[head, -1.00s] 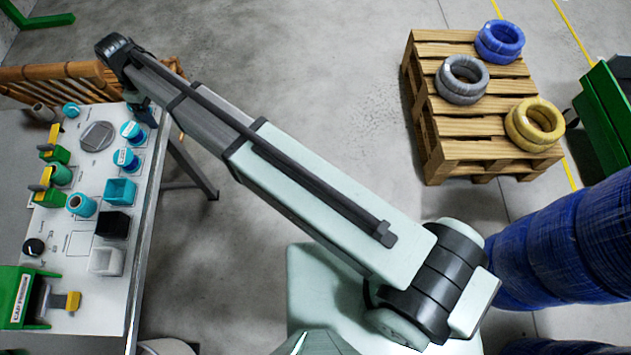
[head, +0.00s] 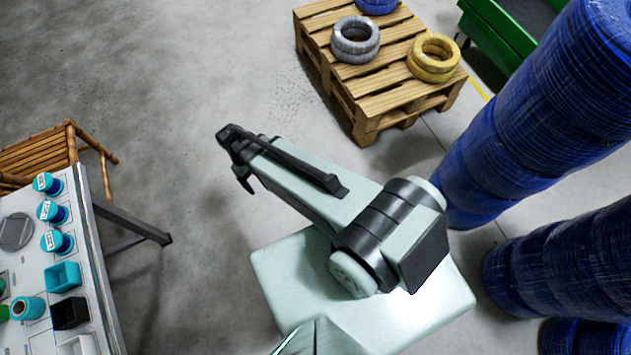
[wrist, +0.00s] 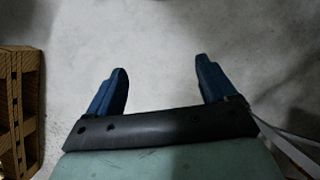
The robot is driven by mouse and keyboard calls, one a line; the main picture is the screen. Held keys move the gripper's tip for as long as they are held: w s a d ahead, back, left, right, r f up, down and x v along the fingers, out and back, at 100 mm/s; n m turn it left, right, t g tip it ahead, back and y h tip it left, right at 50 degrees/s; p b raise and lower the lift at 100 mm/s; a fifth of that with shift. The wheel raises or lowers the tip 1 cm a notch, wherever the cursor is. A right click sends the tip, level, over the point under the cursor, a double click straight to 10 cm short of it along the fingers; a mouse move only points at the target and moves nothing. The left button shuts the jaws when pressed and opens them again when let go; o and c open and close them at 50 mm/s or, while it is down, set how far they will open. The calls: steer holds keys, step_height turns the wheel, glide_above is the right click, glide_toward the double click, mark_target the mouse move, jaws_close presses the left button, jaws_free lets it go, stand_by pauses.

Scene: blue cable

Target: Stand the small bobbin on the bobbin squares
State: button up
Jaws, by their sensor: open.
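Three small blue bobbins with pale-labelled teal tops stand in a row along the right side of the white table (head: 92,300) in the head view: a far one (head: 48,183), a middle one (head: 52,212) and a near one (head: 57,242). All look upright. A teal bobbin with a brown centre (head: 27,308) stands nearer the front. My gripper (wrist: 161,80) is open and empty over bare floor in the wrist view. In the head view it is well right of the table, apart from every bobbin.
A teal bin (head: 63,278), a black bin (head: 70,313) and a grey plate (head: 16,231) are on the table. A wooden bench (head: 40,150) stands behind it. A pallet (head: 385,100) with cable coils is at the back, and blue cable stacks (head: 535,110) at right. Open floor lies between.

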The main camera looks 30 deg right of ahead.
steer(key=s+d+f+m+g, duration=0.1)
steer(key=s+d+f+m, duration=0.1)
steer(key=s+d, duration=0.5)
steer(key=s+d+f+m+g+y, duration=0.1)
steer(key=s+d+f+m, duration=0.2)
steer(key=s+d, duration=0.4)
steer(key=s, duration=0.7)
steer(key=shift+m+g, duration=0.3)
steer(key=shift+m, duration=0.1)
steer(key=shift+s, duration=0.1)
